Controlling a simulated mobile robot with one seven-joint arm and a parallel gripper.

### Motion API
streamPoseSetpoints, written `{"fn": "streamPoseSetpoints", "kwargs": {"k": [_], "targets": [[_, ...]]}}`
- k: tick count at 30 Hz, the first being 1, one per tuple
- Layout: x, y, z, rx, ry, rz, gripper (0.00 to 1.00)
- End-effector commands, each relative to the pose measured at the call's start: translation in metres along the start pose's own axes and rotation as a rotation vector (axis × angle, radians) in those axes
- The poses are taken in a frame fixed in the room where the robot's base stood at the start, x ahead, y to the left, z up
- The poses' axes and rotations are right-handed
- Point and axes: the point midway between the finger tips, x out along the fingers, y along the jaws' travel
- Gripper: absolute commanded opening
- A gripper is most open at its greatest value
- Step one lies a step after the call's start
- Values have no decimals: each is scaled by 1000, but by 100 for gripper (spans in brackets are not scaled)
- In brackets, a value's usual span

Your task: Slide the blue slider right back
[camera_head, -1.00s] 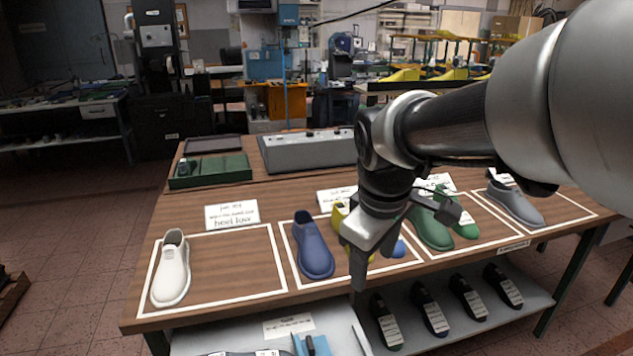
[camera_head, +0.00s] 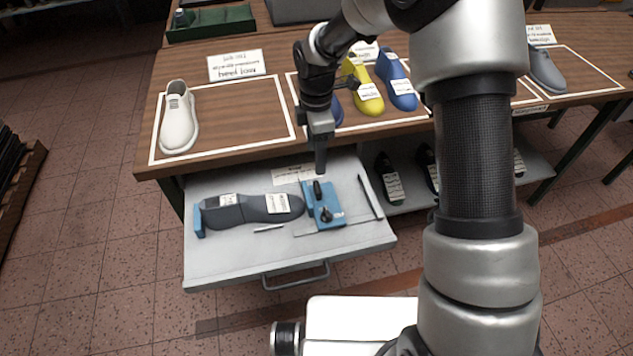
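The blue slider (camera_head: 326,212) is a flat blue block with two black knobs in the open grey drawer or tray below the table. A thin rod or ruler (camera_head: 305,234) runs at its lower edge. A dark grey shoe last (camera_head: 250,208) with white labels lies left of it, its right end apart from or just short of the block. A blue upright piece (camera_head: 199,219) stands at the last's left end. My gripper (camera_head: 320,165) points down above the slider's upper edge, seemingly not touching it. Its fingers overlap in this view, so their opening is hidden.
The grey drawer (camera_head: 215,268) has a front handle (camera_head: 296,279). The wooden table edge (camera_head: 225,158) is close behind my gripper. Several shoes stand on the table.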

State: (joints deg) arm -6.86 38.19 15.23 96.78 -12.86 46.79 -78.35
Motion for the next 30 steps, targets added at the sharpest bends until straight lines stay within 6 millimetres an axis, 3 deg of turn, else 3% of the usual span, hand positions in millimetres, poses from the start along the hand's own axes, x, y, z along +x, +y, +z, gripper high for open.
{"fn": "streamPoseSetpoints", "kwargs": {"k": [9, 15, 21, 30], "targets": [[72, -1, 0, 1, 0, -3, 56], [104, -1, 0, 2, 0, -2, 56], [119, 0, 0, 2, 0, 0, 56], [121, 0, 0, 2, 0, 1, 56]]}}
